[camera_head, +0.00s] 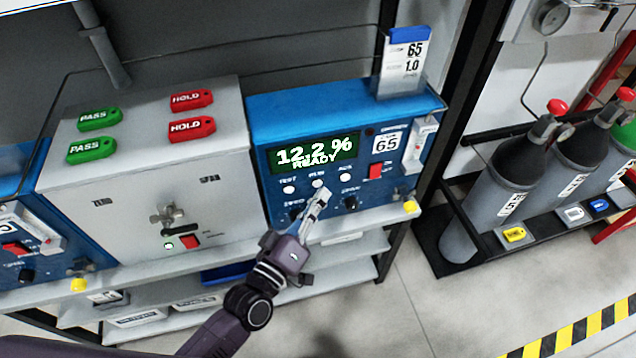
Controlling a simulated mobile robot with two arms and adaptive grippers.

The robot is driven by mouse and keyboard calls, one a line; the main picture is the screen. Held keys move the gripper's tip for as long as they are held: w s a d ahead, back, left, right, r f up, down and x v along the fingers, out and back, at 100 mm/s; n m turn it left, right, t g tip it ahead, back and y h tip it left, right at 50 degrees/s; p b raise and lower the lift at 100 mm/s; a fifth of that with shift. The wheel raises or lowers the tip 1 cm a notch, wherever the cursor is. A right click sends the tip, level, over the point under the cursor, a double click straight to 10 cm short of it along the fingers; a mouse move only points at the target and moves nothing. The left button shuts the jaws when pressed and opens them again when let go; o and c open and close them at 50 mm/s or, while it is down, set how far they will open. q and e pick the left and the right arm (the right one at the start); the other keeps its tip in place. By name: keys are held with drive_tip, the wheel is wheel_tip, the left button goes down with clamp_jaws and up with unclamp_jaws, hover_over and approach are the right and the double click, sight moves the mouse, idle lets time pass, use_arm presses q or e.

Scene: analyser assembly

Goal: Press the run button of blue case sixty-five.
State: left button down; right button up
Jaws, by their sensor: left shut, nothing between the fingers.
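The blue case sixty-five (300,110) stands on the shelf, with a white "65" label (386,143) on its front. Its green display (315,153) reads 12.2 % READY. Below the display is a row of three round white buttons. The middle one, the run button (318,183), sits just above my fingertips. My left gripper (321,194) is shut and empty, pointing up at the case front. I cannot tell whether the fingertips touch the button. My right gripper is not in view.
A grey box (150,200) with green PASS tags (92,149) and red HOLD tags (192,130) stands to the left. Gas cylinders (510,180) stand at the right. A card holder (402,65) rises from the case top.

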use_arm(q)
drive_tip(key=shift+w+a, duration=0.15)
drive_tip(key=shift+w, duration=0.15)
drive_tip(key=shift+w+a, duration=0.1)
drive_tip(key=shift+w, duration=0.35)
idle(0.7)
drive_tip(key=shift+s, duration=0.1)
drive_tip(key=shift+s+d, duration=0.25)
drive_tip(key=shift+s, duration=0.5)
drive_tip(key=shift+s+p, duration=0.1)
drive_tip(key=shift+p, duration=0.2)
drive_tip(key=shift+s+d+p, duration=0.2)
drive_tip(key=shift+s+d, duration=0.05)
drive_tip(key=shift+s, duration=0.5)
drive_tip(key=shift+s+d+p, duration=0.2)
drive_tip(key=shift+s+d, duration=0.05)
drive_tip(key=shift+s, duration=0.55)
drive_tip(key=shift+s+d+p, duration=0.2)
drive_tip(key=shift+s+d, duration=0.05)
drive_tip(key=shift+s, duration=0.5)
